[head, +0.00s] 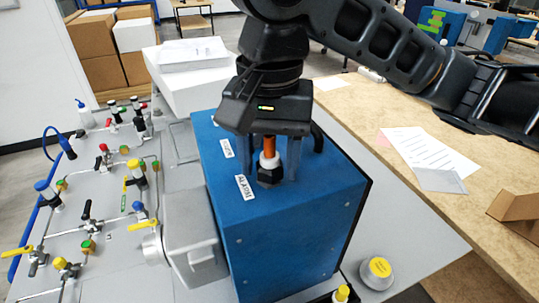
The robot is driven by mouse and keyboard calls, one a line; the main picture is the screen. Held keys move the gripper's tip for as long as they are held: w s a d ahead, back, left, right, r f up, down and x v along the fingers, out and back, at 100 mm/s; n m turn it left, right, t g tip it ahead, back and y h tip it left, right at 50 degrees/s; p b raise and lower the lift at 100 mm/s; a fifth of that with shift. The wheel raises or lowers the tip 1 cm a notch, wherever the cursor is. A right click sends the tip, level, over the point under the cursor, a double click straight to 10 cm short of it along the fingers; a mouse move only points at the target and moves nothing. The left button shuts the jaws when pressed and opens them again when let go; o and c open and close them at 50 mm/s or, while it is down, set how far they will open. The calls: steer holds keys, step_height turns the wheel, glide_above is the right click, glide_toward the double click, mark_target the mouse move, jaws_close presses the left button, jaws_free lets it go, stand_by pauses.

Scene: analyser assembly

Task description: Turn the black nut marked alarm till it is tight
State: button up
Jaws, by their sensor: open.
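The black nut (269,178) sits on top of the blue box (290,240), near its front edge. A white collar and an orange rod rise above the nut towards my gripper's palm. A white label (244,187) with black print lies just left of the nut; its print is too small to read surely. My gripper (268,170) points down over the nut, with its fingers open on either side of it. A gap shows between the left finger and the nut; whether the right finger touches it I cannot tell.
A second label (227,147) lies farther back on the box. A grey metal housing (192,235) and a panel of valves (85,225) stand to the left. A yellow-topped round part (379,270) is at front right. Papers (430,152) lie on the wooden bench.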

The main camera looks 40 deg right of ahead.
steer(key=n, duration=1)
steer(key=shift+n, duration=0.4)
steer(key=n, duration=0.4)
steer(key=shift+c, duration=0.4)
steer(key=c, duration=0.9)
steer(key=m, duration=0.6)
steer(key=o, duration=0.7)
steer(key=shift+m, duration=0.6)
steer(key=shift+o, duration=1.4)
